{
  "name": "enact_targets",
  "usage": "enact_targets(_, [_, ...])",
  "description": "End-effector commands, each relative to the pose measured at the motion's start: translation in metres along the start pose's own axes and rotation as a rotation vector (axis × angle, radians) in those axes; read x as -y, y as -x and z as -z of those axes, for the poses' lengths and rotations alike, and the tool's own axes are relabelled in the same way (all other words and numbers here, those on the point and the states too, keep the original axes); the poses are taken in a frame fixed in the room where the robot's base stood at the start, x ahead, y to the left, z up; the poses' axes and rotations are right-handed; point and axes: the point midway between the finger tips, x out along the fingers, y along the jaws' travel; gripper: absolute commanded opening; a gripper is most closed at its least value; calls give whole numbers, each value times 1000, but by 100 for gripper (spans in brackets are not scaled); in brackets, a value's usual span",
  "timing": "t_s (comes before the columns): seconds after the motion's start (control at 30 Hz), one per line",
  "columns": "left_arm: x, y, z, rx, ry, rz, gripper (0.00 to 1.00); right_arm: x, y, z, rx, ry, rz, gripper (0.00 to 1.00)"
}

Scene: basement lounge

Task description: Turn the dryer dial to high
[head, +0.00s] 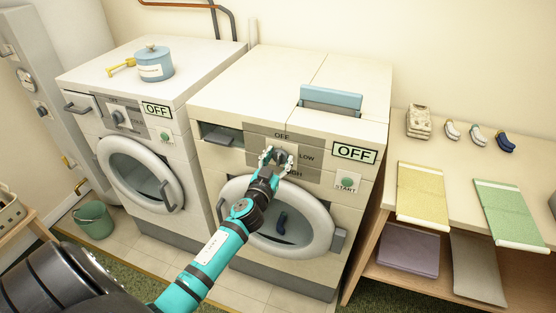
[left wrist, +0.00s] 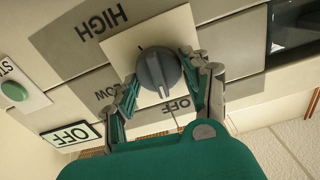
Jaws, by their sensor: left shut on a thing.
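The dryer (head: 300,112) is the right-hand white machine in the head view. Its dark grey dial (left wrist: 158,72) sits on a pale square plate in the left wrist view. OFF, LOW and HIGH labels stand around it. The dial's raised bar runs roughly in line with the OFF label. My left gripper (head: 277,158) reaches the dryer's front panel. In the left wrist view its fingers (left wrist: 160,76) are on either side of the dial and shut on it. The dryer's sign (head: 355,152) reads OFF. My right gripper is not in view.
A green START button (head: 346,182) is right of the dial. The dryer's round door (head: 314,241) is below, with a dark sock inside. The washer (head: 82,82) stands left. A shelf table (head: 393,150) with folded towels and socks stands right.

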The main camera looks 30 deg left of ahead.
Motion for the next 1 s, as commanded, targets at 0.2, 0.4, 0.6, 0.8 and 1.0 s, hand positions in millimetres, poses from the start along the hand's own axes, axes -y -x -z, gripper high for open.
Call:
enact_targets(0.2, [-1,0,-1,0,-153,0,16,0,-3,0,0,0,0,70])
enact_targets(0.4, [-2,0,-1,0,-339,0,16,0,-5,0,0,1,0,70])
enact_targets(0.6, [-3,0,-1,0,-531,0,16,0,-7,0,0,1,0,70])
enact_targets(0.8, [-4,0,-2,-1,-721,-1,16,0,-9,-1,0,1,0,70])
enact_targets(1.0, [-4,0,-3,0,-913,0,16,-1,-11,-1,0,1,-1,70])
